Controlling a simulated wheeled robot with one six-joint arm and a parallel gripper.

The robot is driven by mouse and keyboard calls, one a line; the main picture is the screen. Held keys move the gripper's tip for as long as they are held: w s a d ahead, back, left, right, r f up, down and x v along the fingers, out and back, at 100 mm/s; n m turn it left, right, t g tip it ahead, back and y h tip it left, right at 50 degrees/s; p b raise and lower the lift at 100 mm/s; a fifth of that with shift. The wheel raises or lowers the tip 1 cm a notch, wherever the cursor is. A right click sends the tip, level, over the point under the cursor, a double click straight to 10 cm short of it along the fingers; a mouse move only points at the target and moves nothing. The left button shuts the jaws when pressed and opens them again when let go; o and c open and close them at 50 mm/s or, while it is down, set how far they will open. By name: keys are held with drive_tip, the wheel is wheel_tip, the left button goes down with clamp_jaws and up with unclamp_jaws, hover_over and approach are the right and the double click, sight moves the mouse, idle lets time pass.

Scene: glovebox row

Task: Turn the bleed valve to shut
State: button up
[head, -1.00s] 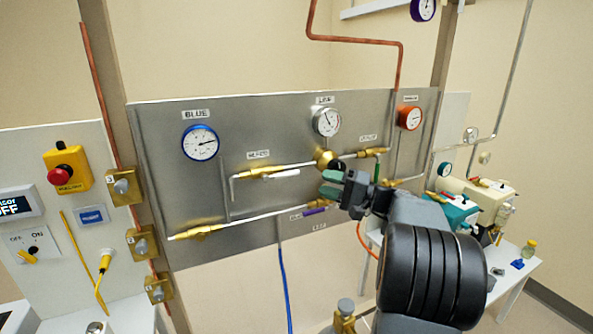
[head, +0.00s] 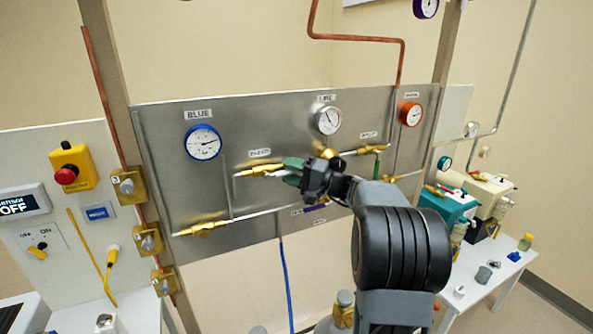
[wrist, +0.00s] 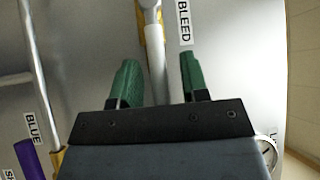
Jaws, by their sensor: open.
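The bleed valve (head: 262,170) is a brass body on a horizontal silver pipe, below its label on the steel panel. In the wrist view its pale lever (wrist: 157,75) runs roughly along the pipe, beside the BLEED label (wrist: 184,22). My gripper (head: 293,173) is at the panel by the valve, with green fingers spread apart. In the wrist view the open gripper (wrist: 160,82) has one finger on each side of the lever, with gaps showing. In the head view my gripper hides most of the lever.
A lower valve with a purple lever (head: 316,208) sits below my gripper. The blue gauge (head: 203,142), line gauge (head: 327,120) and orange gauge (head: 410,113) are on the panel above. A blue hose (head: 285,285) hangs below. A white table (head: 480,290) stands at right.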

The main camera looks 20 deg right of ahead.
drive_tip(key=shift+c, duration=0.2)
clamp_jaws()
